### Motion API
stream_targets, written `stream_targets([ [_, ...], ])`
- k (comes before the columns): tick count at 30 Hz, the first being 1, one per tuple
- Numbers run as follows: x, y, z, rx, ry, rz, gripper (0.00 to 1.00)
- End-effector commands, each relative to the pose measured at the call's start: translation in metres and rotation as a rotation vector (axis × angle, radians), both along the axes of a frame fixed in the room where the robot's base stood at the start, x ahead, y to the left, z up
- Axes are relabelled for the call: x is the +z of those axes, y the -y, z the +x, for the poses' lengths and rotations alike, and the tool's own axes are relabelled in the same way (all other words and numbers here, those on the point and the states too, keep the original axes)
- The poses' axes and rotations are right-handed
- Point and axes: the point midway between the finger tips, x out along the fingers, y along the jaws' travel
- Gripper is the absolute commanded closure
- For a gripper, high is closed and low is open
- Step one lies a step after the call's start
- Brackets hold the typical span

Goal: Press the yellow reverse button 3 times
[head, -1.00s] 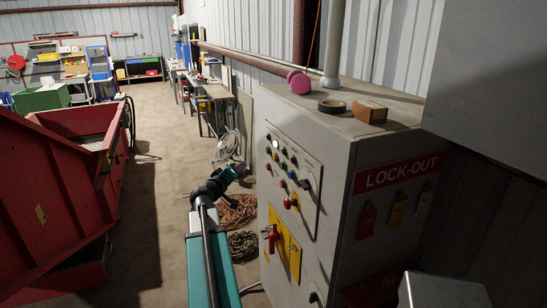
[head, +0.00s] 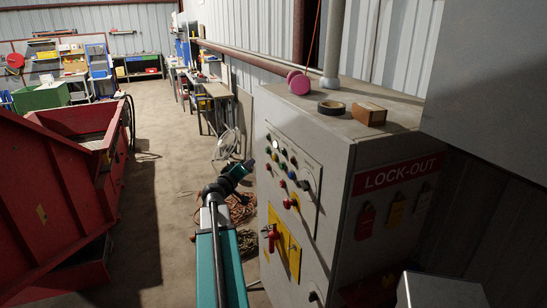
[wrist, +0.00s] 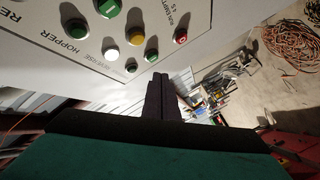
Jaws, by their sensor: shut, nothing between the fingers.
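The control panel (head: 304,205) on the grey cabinet's side carries several coloured buttons. In the wrist view, the yellow button (wrist: 137,37) sits among green, white and red ones, with the printed word REVERSE near the white button (wrist: 111,53). In the head view the buttons are too small to single out the yellow one. My gripper (head: 250,166) is beside the panel's left edge. In the wrist view its fingers (wrist: 160,76) are shut and empty, with their tips below and right of the yellow button. No contact with a button shows; the exact gap cannot be told.
Below the buttons is a red handle (head: 271,236) on a yellow plate. A tape roll (head: 333,107) and a small box (head: 372,114) sit on the cabinet top. A red container (head: 75,135) stands left. Coiled cables (wrist: 283,46) lie on the floor.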

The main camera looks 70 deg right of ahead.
Motion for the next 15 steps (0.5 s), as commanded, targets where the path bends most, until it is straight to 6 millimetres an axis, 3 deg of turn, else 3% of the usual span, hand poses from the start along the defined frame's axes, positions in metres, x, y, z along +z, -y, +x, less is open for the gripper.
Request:
stream_targets([
  [15, -0.001, 0.031, -0.038, -0.002, 0.002, 0.000, 1.00],
])
